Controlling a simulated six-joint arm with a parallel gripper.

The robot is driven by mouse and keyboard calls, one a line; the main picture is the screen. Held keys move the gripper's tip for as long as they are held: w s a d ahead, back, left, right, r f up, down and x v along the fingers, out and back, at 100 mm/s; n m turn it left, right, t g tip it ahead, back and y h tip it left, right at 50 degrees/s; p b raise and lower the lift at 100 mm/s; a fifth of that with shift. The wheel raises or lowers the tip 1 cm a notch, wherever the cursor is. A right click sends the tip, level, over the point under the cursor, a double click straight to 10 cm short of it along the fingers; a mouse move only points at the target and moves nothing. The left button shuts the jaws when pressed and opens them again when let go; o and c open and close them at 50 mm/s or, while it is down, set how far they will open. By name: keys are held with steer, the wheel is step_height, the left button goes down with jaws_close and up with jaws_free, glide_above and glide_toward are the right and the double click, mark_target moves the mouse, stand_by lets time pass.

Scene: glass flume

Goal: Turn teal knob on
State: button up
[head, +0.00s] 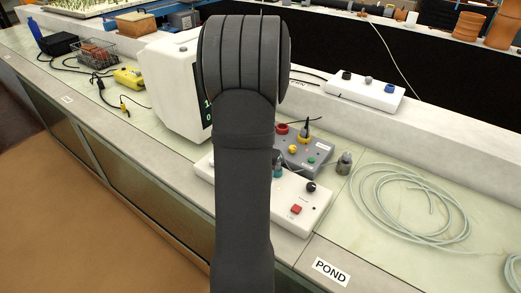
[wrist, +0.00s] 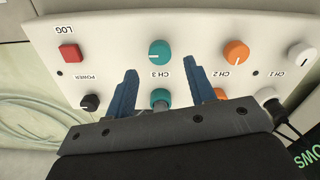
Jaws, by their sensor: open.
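In the wrist view a white control box (wrist: 195,73) fills the middle, its lettering upside down. The CH 3 column has two teal knobs: one far teal knob (wrist: 158,50) with a pale pointer line, and one near teal knob (wrist: 160,97). My gripper (wrist: 163,71) is open, its two blue fingers on either side of the near teal knob, with gaps visible. The far teal knob lies just beyond the fingertips. The near knob's lower part is hidden by the gripper body. In the head view my arm hides the gripper and part of the box; a bit of teal (head: 278,168) shows beside it.
Orange knobs (wrist: 236,52) and white knobs (wrist: 300,53) stand to the right. A red button (wrist: 68,52) and black knob (wrist: 90,101) are at left. A grey box (head: 306,156) with knobs stands behind the white box. Coiled tubing (head: 405,170) lies right.

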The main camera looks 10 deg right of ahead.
step_height(320, 180, up, 13)
stand_by(0.6)
step_height(320, 180, down, 17)
steer(key=shift+f, duration=0.2)
stand_by(0.4)
steer(key=shift+f, duration=0.2)
steer(key=shift+r+n, duration=0.2)
steer(key=shift+n, duration=0.7)
steer(key=n, duration=1.1)
steer(key=shift+n, duration=1.6)
